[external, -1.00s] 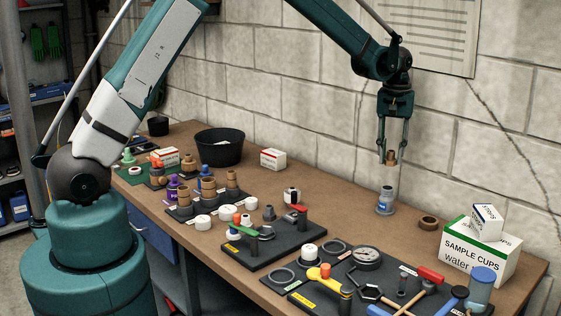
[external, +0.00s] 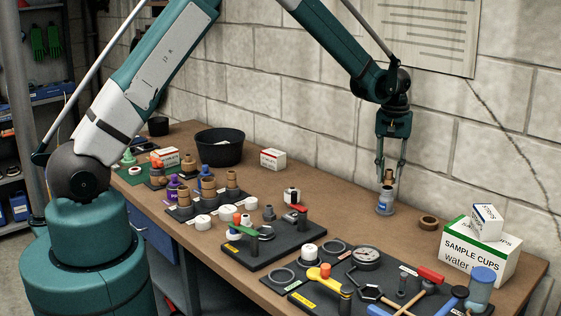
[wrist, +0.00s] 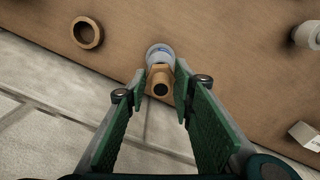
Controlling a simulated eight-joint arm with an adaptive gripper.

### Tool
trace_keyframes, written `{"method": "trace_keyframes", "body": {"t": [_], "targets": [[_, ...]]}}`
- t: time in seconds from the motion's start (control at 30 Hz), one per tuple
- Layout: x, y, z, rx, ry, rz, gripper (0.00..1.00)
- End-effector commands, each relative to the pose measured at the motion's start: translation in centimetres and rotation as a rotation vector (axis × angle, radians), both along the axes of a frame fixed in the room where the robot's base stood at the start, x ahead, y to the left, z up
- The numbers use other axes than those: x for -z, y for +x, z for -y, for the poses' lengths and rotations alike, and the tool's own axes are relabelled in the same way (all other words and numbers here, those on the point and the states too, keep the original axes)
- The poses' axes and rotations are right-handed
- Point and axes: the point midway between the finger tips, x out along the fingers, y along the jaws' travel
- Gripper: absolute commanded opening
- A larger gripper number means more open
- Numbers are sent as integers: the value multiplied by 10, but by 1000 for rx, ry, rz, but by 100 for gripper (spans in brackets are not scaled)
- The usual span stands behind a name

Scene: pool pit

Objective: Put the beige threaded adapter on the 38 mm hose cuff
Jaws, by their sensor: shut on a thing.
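The beige threaded adapter (external: 388,177) is a small tan fitting held between the fingertips of my gripper (external: 389,174). In the wrist view the adapter (wrist: 159,82) shows its dark bore between the green finger pads of my gripper (wrist: 160,90). The 38 mm hose cuff (external: 386,202) is a grey-white upright piece with a blue label, standing on the bench near the wall. The adapter is right at the cuff's top in the external view. In the wrist view it partly covers the cuff (wrist: 158,53). I cannot tell whether they touch.
A brown ring (external: 428,223) lies right of the cuff. A sample cups box (external: 480,250) stands farther right. Dark tool boards (external: 275,245) with fittings and tools fill the front. A black bowl (external: 219,147) is at the back left. The block wall is close behind the cuff.

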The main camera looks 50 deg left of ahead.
Motion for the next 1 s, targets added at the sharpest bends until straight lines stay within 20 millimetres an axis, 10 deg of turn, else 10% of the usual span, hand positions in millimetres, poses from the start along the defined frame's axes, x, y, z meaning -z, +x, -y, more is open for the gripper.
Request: {"method": "trace_keyframes", "body": {"t": [0.63, 0.77, 1.0], "targets": [[18, 0, 0, 0, 0, 0, 13], [17, 0, 0, 0, 0, 0, 40], [17, 0, 0, 0, 0, 0, 40]]}}
